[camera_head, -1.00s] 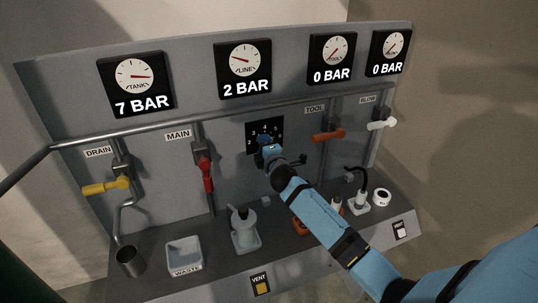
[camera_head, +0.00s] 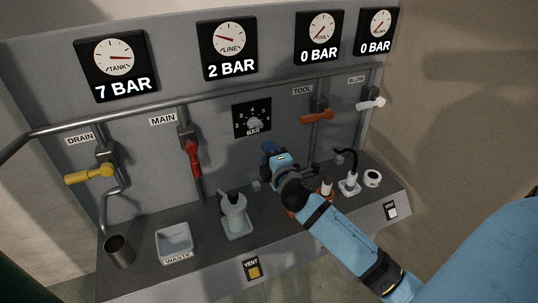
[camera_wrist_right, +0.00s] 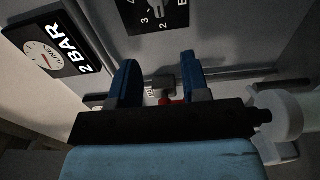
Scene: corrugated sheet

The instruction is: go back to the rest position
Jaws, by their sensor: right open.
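My right gripper (camera_head: 268,148) is in front of the panel, just below the BAR regulator dial (camera_head: 253,122), and holds nothing. In the right wrist view its two blue fingers (camera_wrist_right: 160,80) stand apart with a clear gap. The dial also shows at the top of that view (camera_wrist_right: 155,8), apart from the fingers. My right arm comes in from the lower right and hides part of an orange item on the shelf. My left gripper is not in view.
The panel carries a yellow DRAIN lever (camera_head: 90,174), a red MAIN lever (camera_head: 193,160), an orange TOOL lever (camera_head: 318,116) and a white BLOW lever (camera_head: 371,103). On the shelf stand a metal cup (camera_head: 119,252), a WASTE tray (camera_head: 174,258) and a grey-green holder (camera_head: 235,218).

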